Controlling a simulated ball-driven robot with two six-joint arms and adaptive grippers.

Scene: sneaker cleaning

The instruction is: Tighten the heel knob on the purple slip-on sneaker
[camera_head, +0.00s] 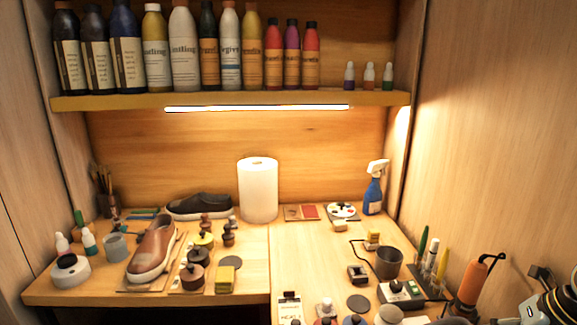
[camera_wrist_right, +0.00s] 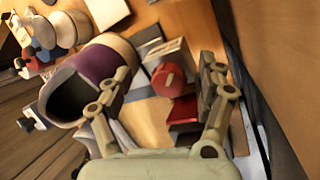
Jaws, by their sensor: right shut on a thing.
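The purple slip-on sneaker (camera_wrist_right: 98,62) lies at the left of the right wrist view, with a dark opening and a pale sole edge. A round red knob (camera_wrist_right: 168,80) with a pale mark on its face shows to its right. My right gripper (camera_wrist_right: 167,68) has one finger on each side of the knob and is shut on it, though the contact is hard to see. I do not make out the purple sneaker in the head view. My left gripper is not in view.
A brown slip-on (camera_head: 152,250) and a dark shoe (camera_head: 198,206) stand on the left and back of the bench. A paper towel roll (camera_head: 258,190) and a blue spray bottle (camera_head: 374,190) stand at the back.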

